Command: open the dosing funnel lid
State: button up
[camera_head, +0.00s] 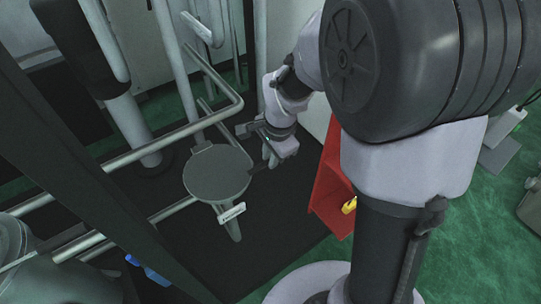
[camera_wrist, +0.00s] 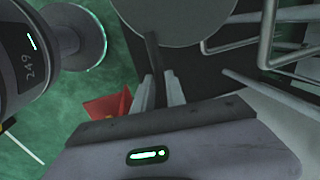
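The dosing funnel lid (camera_head: 217,172) is a flat, round grey disc lying level over the funnel, so the funnel mouth is hidden. The lid's edge also shows at the top of the wrist view (camera_wrist: 185,14). A dark bar-like handle (camera_wrist: 152,52) runs from the lid towards my gripper. My gripper (camera_head: 270,160) is at the lid's right side in the head view. In the wrist view its two pale fingertips (camera_wrist: 160,84) stand on either side of the handle, close to it. Whether they press on the handle cannot be told.
Grey pipe rails (camera_head: 205,118) run behind and left of the funnel. A small white label (camera_head: 231,212) sits below the lid. A red bin (camera_head: 330,190) with something yellow in it stands right of my gripper. A dark frame post (camera_head: 75,165) crosses the left side.

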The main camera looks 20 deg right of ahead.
grip_shut()
dwell(1.0)
